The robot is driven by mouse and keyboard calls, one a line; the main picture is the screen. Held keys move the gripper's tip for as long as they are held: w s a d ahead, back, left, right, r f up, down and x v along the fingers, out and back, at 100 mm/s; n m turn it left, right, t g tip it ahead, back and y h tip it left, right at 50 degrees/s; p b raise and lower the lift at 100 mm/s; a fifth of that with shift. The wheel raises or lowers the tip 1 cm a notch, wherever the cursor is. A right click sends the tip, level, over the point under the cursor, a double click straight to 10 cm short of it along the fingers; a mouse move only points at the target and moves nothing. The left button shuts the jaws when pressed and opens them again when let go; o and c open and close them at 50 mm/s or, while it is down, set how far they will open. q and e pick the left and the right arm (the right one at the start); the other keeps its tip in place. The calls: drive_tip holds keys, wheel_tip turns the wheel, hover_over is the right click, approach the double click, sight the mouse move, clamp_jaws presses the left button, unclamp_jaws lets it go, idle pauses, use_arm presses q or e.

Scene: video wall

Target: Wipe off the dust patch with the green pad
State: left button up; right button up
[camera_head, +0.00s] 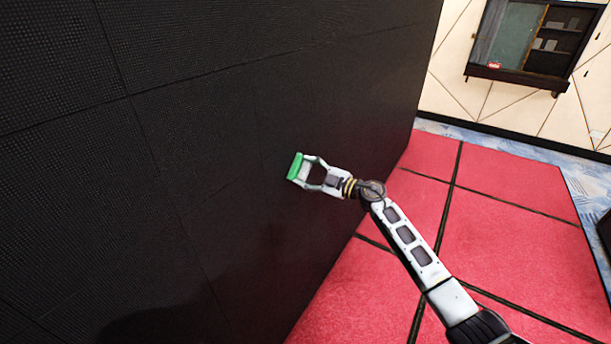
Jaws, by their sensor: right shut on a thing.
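The green pad (295,167) is in the fingers of my right gripper (305,171), near the middle of the head view. The gripper is shut on the pad's pale backing, and the green face points left toward the black video wall (190,130). I cannot tell whether the pad touches the wall or is a little apart from it. No dust patch can be made out on the dark panels. My left gripper is not in view.
The black wall of square panels fills the left side. A red tiled floor (520,230) lies open to the right. A pale wall with a dark-framed window or cabinet (525,40) stands at the back right. A dark object (604,232) shows at the right edge.

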drive_tip(key=shift+w+d, duration=0.6)
drive_tip(key=shift+w, duration=0.2)
drive_tip(key=shift+r, duration=0.15)
drive_tip(key=shift+s+a, duration=0.1)
drive_tip(key=shift+a, duration=0.05)
idle(0.3)
drive_tip(key=shift+s+a+p, duration=0.55)
drive_tip(key=shift+s+p, duration=0.2)
drive_tip(key=shift+p, duration=0.2)
drive_tip(key=shift+s+a, duration=0.55)
drive_tip(key=shift+s, duration=0.25)
drive_tip(key=shift+s+a, duration=0.1)
drive_tip(key=shift+s, duration=0.05)
